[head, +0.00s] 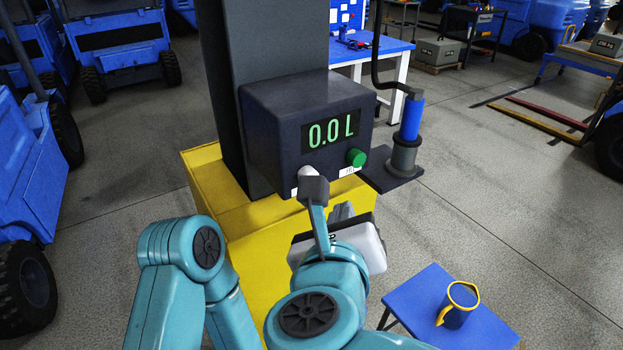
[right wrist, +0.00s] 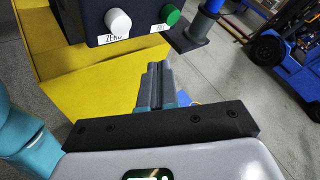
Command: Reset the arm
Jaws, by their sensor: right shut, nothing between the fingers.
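The dark dispenser box (head: 305,125) stands on a yellow base (head: 222,200), and its green display (head: 331,129) reads 0.0 L. A white knob (right wrist: 118,21), labelled ZERO, and a green button (head: 356,157) are on its front. My right gripper (head: 342,210) is shut and empty, in front of and below the box; it also shows in the right wrist view (right wrist: 154,75), with a gap between its tips and the knobs. A stalk on my right wrist covers part of the front in the head view. My left arm shows at the lower left; its gripper is out of view.
A blue nozzle (head: 412,118) with a black hose stands in a holder right of the box. Blue forklifts stand at left. Open floor lies to the right.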

